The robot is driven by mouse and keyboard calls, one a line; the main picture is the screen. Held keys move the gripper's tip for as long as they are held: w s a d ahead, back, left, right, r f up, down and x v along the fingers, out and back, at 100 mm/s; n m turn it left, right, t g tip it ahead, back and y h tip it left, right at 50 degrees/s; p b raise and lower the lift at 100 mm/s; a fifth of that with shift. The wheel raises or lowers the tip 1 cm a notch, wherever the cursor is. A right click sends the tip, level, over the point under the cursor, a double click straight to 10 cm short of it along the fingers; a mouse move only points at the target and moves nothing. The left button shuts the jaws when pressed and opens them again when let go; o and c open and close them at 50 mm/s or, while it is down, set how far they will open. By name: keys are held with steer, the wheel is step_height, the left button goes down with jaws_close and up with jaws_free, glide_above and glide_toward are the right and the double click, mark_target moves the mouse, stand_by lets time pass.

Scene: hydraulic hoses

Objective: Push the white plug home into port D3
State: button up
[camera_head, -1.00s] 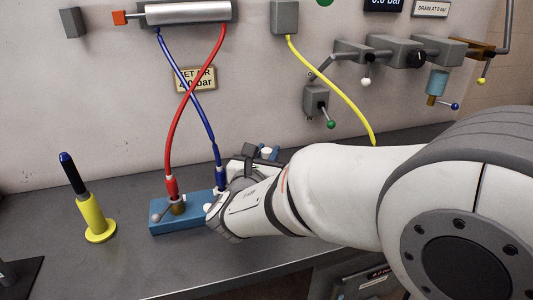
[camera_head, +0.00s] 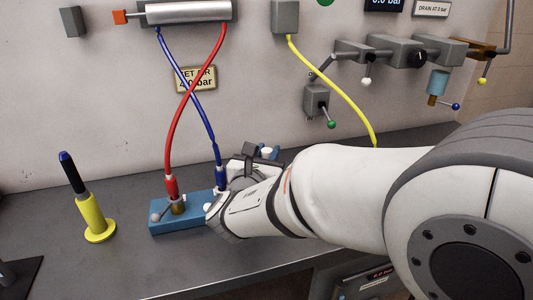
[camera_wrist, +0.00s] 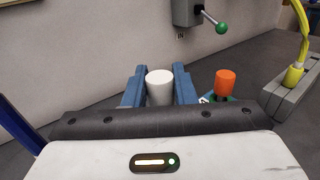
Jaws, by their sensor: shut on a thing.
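The white plug (camera_wrist: 160,88) stands between the two blue fingers of my gripper (camera_wrist: 159,84) in the wrist view. The fingers are shut on it, one on each side. In the head view the white top of the plug (camera_head: 266,150) shows at my gripper (camera_head: 260,153), beyond the blue block. Port D3 cannot be made out; my gripper body hides the plug's lower end and what lies under it. I cannot tell how deep the plug sits.
An orange cap (camera_wrist: 225,82) stands on a green base just right of my gripper. A blue block (camera_head: 180,222) carries red and blue hoses close by my wrist. A yellow hose (camera_wrist: 301,40) ends in a grey block at right. A yellow-and-black tool (camera_head: 88,205) stands at left.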

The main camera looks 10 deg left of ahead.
steer(key=shift+f+b, duration=1.8)
steer(key=shift+f, duration=0.2)
steer(key=o, duration=1)
steer(key=shift+o, duration=0.2)
steer(key=s, duration=0.7)
steer(key=shift+s+a+p, duration=0.2)
steer(key=shift+s+p, duration=0.15)
steer(key=shift+s, duration=0.05)
